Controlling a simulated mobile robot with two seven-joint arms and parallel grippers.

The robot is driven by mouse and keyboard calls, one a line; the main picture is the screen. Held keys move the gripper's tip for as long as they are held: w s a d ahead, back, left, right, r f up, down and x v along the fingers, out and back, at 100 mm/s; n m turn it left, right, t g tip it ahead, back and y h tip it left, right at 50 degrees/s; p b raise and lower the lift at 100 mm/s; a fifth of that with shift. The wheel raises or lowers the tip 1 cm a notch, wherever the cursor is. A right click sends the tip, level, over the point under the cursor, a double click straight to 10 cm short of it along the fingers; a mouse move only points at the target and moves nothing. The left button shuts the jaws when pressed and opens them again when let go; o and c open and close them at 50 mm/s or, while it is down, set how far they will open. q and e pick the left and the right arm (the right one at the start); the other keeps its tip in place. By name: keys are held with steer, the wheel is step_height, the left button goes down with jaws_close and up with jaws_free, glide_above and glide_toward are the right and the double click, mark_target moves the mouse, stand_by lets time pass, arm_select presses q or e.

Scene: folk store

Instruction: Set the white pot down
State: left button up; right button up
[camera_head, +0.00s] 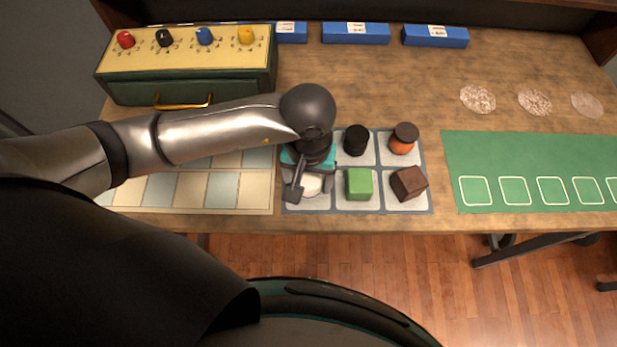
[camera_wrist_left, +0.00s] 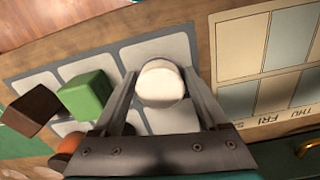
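The white pot (camera_head: 313,185) is over the front left square of the grey grid mat (camera_head: 431,211) in the head view, partly hidden by my left gripper (camera_head: 308,180). In the left wrist view the white pot (camera_wrist_left: 160,84) is between the two fingertips of my left gripper (camera_wrist_left: 160,74), with a finger against each side. The gripper looks shut on it. The pot appears upright. Whether its base touches the mat, I cannot tell. My right gripper is not in view.
On the mat stand a green block (camera_head: 359,184), a brown block (camera_head: 408,183), a black pot (camera_head: 355,140) and an orange pot with a dark lid (camera_head: 403,139). A calendar board (camera_head: 246,190) lies left, a green mat (camera_head: 530,160) right. A knobbed box (camera_head: 190,75) stands behind.

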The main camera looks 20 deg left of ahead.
mark_target(308, 179)
arm_select(q)
steer(key=shift+o, duration=1.1)
steer(key=shift+r, duration=0.1)
steer(key=shift+r+p, duration=0.2)
steer(key=shift+p, duration=0.1)
step_height(308, 179, up, 12)
steer(key=shift+p, duration=0.3)
